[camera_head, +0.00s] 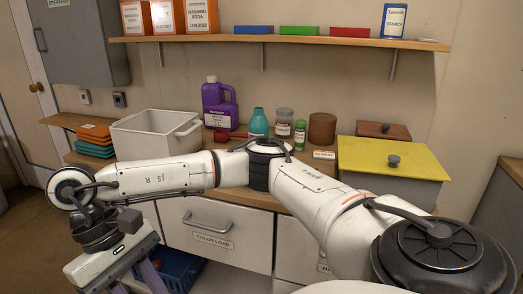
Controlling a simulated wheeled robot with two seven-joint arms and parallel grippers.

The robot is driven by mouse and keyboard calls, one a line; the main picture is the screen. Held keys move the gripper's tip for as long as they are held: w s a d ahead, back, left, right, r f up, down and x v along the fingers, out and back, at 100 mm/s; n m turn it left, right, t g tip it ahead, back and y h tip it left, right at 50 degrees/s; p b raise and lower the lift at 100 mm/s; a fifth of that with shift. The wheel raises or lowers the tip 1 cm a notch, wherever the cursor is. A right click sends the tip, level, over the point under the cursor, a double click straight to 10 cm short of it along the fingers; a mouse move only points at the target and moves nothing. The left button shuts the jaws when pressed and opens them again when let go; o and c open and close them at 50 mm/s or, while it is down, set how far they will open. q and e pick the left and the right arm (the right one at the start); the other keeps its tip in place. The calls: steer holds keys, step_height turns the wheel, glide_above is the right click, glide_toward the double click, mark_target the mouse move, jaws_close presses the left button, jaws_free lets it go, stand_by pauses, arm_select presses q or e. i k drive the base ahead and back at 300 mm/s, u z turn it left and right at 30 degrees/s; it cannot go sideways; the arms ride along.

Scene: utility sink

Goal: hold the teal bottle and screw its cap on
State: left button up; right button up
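The teal bottle (258,123) stands upright at the back of the counter, between the purple jug and the glass jar. Its neck looks bare, and its lower part is hidden behind my arm. A small red round piece (221,135) lies on the counter left of the bottle; I cannot tell if it is the bottle's cap. My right arm reaches across the front from the right, and its gripper (136,284) hangs at the lower left, far from the bottle. Its fingertips are cut off by the bottom edge, so its opening is unclear. My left gripper is not in view.
A purple jug (219,106), glass jar (285,121), small green-labelled container (300,135) and brown canister (322,128) crowd around the bottle. A white bin (150,137) stands left, a yellow-lidded box (388,158) right. A wooden shelf (280,41) hangs above. A blue crate (182,268) sits below.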

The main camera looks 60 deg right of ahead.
mark_target(258, 125)
steer(key=z, duration=1.9)
